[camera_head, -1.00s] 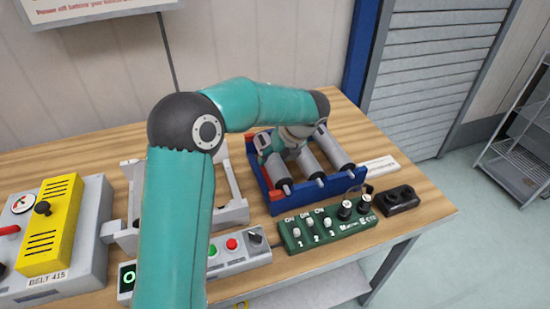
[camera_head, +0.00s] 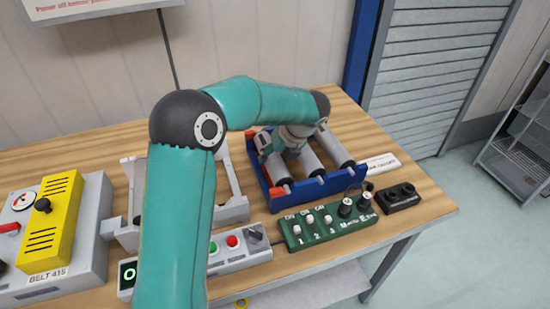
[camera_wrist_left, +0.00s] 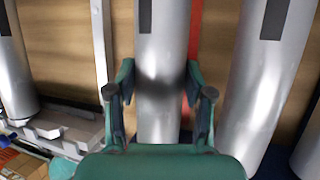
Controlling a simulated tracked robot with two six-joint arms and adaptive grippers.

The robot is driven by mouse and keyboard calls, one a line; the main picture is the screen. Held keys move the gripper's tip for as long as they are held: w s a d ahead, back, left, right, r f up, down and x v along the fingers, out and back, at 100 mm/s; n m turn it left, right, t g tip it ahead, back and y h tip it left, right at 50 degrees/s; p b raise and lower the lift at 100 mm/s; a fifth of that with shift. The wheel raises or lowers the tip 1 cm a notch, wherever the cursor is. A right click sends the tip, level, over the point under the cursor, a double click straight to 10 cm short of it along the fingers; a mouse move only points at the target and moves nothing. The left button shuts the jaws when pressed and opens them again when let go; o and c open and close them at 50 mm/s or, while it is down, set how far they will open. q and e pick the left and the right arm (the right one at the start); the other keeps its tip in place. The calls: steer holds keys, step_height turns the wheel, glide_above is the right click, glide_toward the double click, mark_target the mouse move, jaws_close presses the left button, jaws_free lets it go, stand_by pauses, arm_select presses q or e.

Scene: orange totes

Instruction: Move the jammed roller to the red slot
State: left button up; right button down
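My left arm reaches over the blue roller tray (camera_head: 320,190). A red strip (camera_wrist_left: 195,30) runs just right of the roller; red (camera_head: 263,178) also shows at the tray's left side. My right gripper is not in view.
Two more rollers (camera_head: 309,160) (camera_head: 335,148) lie to the right in the tray. A grey frame (camera_head: 235,210) stands left, partly behind my arm. A green switch box (camera_head: 328,230), a button box (camera_head: 238,255) and a yellow-topped unit (camera_head: 52,225) stand along the front.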

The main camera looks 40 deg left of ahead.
arm_select(q)
steer(key=o, duration=0.5)
steer(key=shift+r, duration=0.1)
steer(key=shift+c, duration=0.2)
steer(key=v, duration=1.1)
steer(key=shift+d+r, duration=0.25)
steer(key=shift+r, duration=0.1)
steer(key=shift+w, duration=0.1)
